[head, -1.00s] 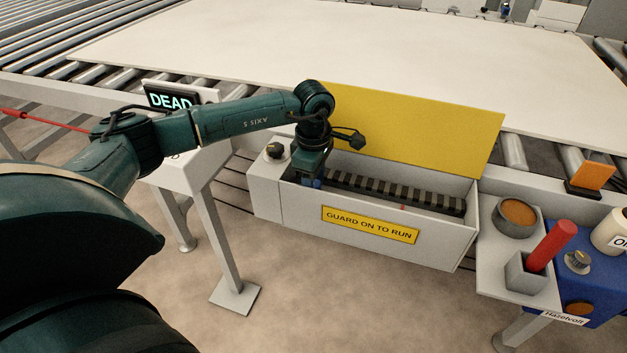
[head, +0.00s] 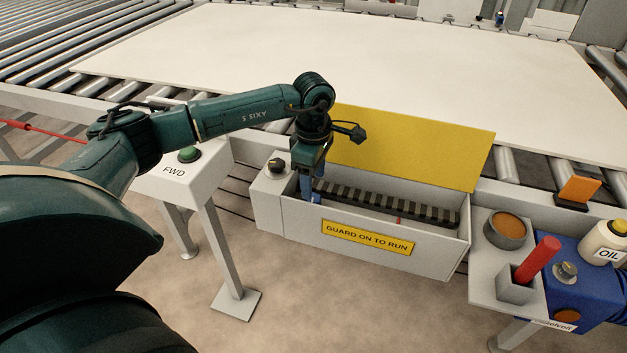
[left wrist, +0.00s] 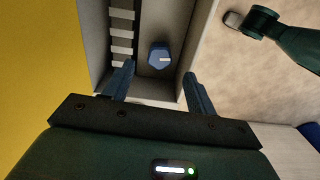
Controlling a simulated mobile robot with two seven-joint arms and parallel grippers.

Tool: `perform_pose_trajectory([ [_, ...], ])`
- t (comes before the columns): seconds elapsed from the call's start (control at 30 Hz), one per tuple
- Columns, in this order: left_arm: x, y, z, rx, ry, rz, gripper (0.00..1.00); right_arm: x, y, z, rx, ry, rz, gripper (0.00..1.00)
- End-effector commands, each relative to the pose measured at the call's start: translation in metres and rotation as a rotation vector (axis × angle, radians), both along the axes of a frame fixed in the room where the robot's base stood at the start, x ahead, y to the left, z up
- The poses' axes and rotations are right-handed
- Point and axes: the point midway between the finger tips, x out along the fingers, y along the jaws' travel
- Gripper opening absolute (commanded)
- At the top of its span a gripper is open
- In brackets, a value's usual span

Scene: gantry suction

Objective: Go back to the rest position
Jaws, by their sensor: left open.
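My left gripper (head: 312,195) is open and points down over the left end of the grey box, its blue fingers around the box's rim height. It also shows in the left wrist view (left wrist: 158,76), with nothing between its fingers. A blue six-sided piece with a pale mark (left wrist: 160,57) lies below, beyond the fingertips, on the box floor and apart from them. My right gripper is in neither view.
The grey box (head: 368,258) has a raised yellow guard (head: 410,148) behind it and a dark ribbed strip (head: 385,203) inside. The FWD post (head: 175,172) stands left. A red-handled tool (head: 537,260), a cup (head: 506,230) and an oil bottle (head: 604,240) are right.

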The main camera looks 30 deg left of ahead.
Motion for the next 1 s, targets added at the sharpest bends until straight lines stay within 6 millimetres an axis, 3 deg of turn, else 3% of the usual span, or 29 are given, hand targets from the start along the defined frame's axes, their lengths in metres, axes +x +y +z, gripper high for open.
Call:
perform_pose_trajectory([
  [0.03, 0.001, 0.0, 0.013, 0.0, -0.004, 0.002, 0.57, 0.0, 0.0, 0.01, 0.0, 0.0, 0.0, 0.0],
  [0.17, 0.002, 0.001, 0.021, 0.0, -0.006, 0.005, 0.57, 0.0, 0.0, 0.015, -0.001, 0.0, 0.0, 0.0],
  [0.73, 0.002, -0.002, 0.019, -0.01, -0.011, 0.006, 0.57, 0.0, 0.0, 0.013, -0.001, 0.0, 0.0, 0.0],
  [0.87, 0.0, -0.039, 0.009, -0.13, -0.029, -0.008, 0.57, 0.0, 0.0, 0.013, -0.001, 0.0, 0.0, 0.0],
  [0.97, -0.007, -0.099, 0.002, -0.34, -0.053, -0.006, 0.57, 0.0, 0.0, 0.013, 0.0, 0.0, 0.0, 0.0],
  [1.0, -0.012, -0.128, 0.002, -0.452, -0.059, 0.007, 0.57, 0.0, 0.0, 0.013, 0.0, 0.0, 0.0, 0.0],
])
